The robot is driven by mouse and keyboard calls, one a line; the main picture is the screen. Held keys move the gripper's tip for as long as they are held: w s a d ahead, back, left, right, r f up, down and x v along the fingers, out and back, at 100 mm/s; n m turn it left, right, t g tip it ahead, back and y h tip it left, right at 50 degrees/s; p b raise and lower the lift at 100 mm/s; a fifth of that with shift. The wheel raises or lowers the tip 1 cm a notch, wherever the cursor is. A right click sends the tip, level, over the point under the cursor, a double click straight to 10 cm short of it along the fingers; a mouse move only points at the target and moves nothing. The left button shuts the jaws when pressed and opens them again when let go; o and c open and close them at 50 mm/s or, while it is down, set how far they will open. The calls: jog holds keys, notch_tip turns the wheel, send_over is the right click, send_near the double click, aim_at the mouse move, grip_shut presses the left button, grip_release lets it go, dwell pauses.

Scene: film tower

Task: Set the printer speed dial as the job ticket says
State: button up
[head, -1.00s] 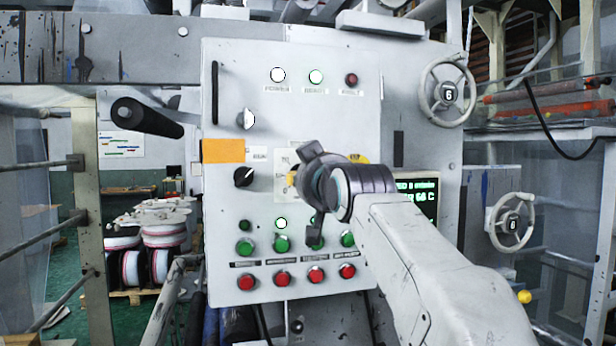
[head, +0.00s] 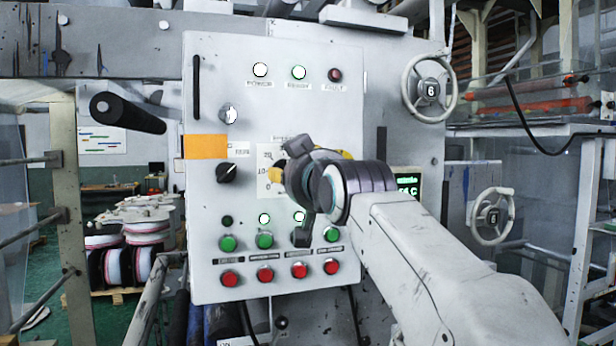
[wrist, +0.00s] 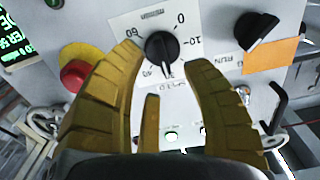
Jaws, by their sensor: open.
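The speed dial is a black knob (wrist: 163,47) on a white scale plate marked m/min, seen upside down in the wrist view. Its white pointer mark faces the lower side of the picture, roughly toward the 30 and 40 side; the exact reading is unclear. My gripper (wrist: 162,57) is open, with one yellow finger on each side of the knob. Contact cannot be told. In the head view my gripper (head: 280,177) covers the knob, and only part of the scale plate (head: 263,160) shows. An orange card (head: 206,146) is on the panel; no writing on it is readable.
A black selector switch (head: 227,172) sits left of the dial. A red stop button (wrist: 75,74) on a yellow disc is close to one finger. Green buttons (head: 264,239) and red buttons (head: 265,274) lie below. A lit display (head: 407,184) is partly behind my arm.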

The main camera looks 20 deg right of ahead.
jog(key=s, duration=0.8)
jog(key=shift+s, duration=0.15)
